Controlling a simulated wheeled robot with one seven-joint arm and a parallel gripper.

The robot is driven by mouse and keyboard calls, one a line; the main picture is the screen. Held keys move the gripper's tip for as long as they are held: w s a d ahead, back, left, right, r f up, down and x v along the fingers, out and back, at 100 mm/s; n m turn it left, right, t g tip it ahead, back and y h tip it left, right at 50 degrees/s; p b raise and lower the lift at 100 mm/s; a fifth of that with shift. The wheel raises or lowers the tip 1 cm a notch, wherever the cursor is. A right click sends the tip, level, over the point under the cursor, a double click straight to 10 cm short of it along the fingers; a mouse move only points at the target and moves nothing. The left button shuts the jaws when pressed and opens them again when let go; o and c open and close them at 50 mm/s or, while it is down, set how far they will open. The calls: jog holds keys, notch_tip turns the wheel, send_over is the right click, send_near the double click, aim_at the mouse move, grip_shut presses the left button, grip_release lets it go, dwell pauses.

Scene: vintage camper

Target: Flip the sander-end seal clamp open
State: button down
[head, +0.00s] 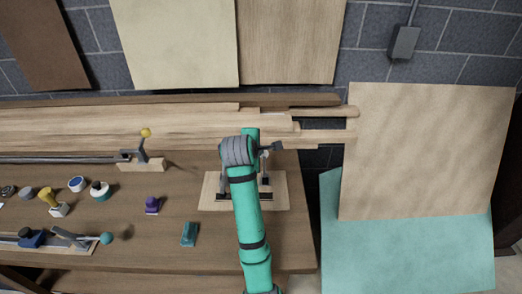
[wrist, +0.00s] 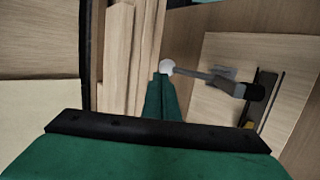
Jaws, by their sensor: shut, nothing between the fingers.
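A clamp with a grey metal lever (wrist: 205,75) and a white ball knob (wrist: 167,67) shows in the wrist view, fixed to a pale wooden board (wrist: 225,50). The lever runs right from the knob to a dark pivot. My gripper (wrist: 160,80) is shut and empty, its green fingertips right beside the knob; whether they touch it I cannot tell. In the head view the board (head: 212,196) lies on the bench's right part, and my arm hides most of the clamp. No label shows which clamp is the sander-end one.
A yellow-knobbed clamp (head: 146,134) and a teal-knobbed clamp (head: 106,238) stand to the left on the bench (head: 140,250). Small items, including a purple one (head: 153,205) and a teal block (head: 189,234), lie between. Stacked planks (head: 100,125) fill the bench's back. Sheets lean right.

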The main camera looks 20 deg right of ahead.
jog(key=v, duration=0.7)
jog(key=shift+r, duration=0.1)
